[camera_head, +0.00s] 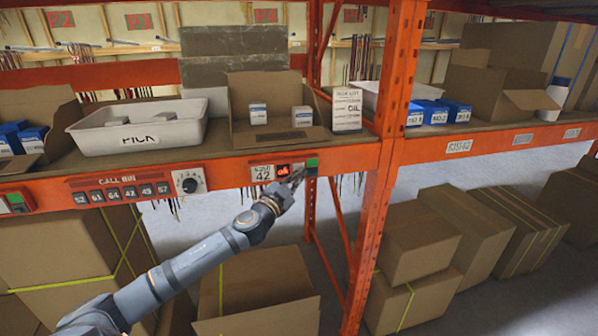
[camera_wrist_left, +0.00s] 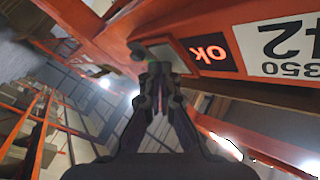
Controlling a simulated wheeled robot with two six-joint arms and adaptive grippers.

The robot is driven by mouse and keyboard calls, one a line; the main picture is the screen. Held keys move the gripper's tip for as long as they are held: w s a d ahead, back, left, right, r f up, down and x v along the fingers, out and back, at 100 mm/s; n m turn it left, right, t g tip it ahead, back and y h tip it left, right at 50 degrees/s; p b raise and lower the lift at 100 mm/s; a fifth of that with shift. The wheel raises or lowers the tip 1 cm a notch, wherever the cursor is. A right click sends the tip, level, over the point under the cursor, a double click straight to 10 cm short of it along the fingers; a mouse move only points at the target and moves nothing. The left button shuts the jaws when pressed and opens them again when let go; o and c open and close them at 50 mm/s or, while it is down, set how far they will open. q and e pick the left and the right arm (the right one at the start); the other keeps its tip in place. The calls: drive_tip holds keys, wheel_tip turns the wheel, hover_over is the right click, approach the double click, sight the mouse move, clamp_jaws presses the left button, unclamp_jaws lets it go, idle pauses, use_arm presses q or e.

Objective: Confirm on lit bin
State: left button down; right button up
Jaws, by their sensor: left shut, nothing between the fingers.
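The lit bin module is on the orange shelf beam: a label reading 42 (camera_head: 263,173), beside a dark display with "ok" lit in red (camera_head: 284,169), with a green button (camera_head: 312,162) right of it. The display also shows in the left wrist view (camera_wrist_left: 208,53), beside the upside-down label (camera_wrist_left: 283,45). My left gripper (camera_head: 299,174) is shut and empty at the beam, just below and left of the green button. In the wrist view its fingertips (camera_wrist_left: 158,72) are close to the module's grey plate; whether they touch is unclear. My right gripper is out of view.
Above the module stands an open cardboard bin (camera_head: 240,95) with small white boxes, beside a white PICK tray (camera_head: 190,125) and a paper list (camera_head: 347,108). A call-bin panel with a dial (camera_head: 188,182) is to the left. An orange upright (camera_head: 392,90) rises right of the module.

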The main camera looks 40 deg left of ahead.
use_arm(q)
drive_tip(key=shift+s+d, duration=0.45)
drive_tip(key=s+d, duration=0.3)
drive_tip(key=shift+s+d+p, duration=0.1)
drive_tip(key=shift+d+p, duration=0.3)
drive_tip(key=shift+f, duration=0.1)
idle(0.7)
